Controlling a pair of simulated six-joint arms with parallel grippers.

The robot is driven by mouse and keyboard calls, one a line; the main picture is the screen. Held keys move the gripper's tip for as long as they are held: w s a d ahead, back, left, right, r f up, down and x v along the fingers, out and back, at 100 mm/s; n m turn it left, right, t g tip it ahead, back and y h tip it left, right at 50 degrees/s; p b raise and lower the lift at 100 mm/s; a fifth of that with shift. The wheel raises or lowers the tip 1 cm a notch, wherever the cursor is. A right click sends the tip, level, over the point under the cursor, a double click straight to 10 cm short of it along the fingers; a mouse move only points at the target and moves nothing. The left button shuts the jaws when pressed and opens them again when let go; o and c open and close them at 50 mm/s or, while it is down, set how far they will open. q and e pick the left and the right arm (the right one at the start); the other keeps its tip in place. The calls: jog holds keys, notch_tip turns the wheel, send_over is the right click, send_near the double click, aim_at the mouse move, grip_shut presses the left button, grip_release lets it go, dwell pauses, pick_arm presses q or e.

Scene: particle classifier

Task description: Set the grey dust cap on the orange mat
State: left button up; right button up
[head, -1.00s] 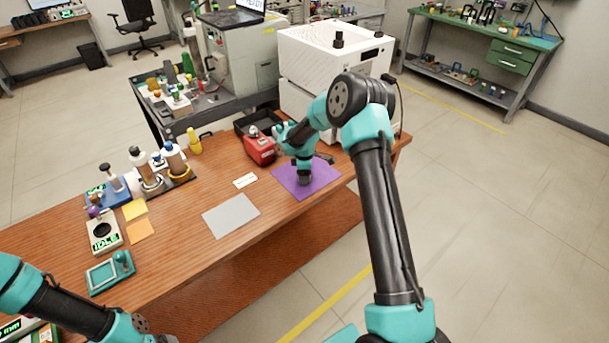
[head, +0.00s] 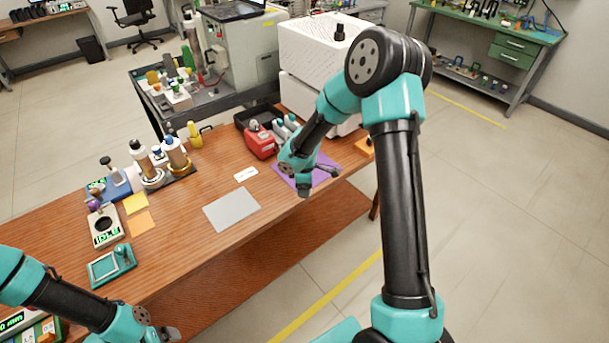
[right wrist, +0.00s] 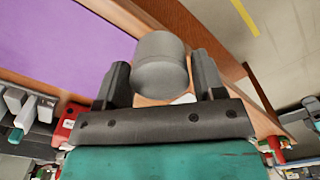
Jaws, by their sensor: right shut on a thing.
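The grey dust cap (right wrist: 160,66) is a short grey cylinder between the fingers of my right gripper (right wrist: 162,82) in the right wrist view. My right gripper (head: 304,188) is shut on it, near the front edge of the purple mat (head: 325,178) in the head view. The cap itself is hard to make out there. An orange patch (head: 364,147), apparently the orange mat, shows at the table's right end, right of the purple mat and mostly hidden by my right arm. My left gripper (head: 167,332) is at the bottom left; its jaws cannot be read.
A grey mat (head: 231,210) lies left of the purple one. Small yellow (head: 135,203) and orange (head: 140,223) squares lie further left. A red device (head: 261,144) and a white machine (head: 312,50) stand behind the mats. The table's front edge is close to my right gripper.

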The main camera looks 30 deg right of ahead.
jog(key=shift+s+a+r, duration=0.1)
jog(key=shift+s+a, duration=0.3)
jog(key=shift+s, duration=0.25)
jog(key=shift+s+a, duration=0.35)
jog(key=shift+s, duration=0.25)
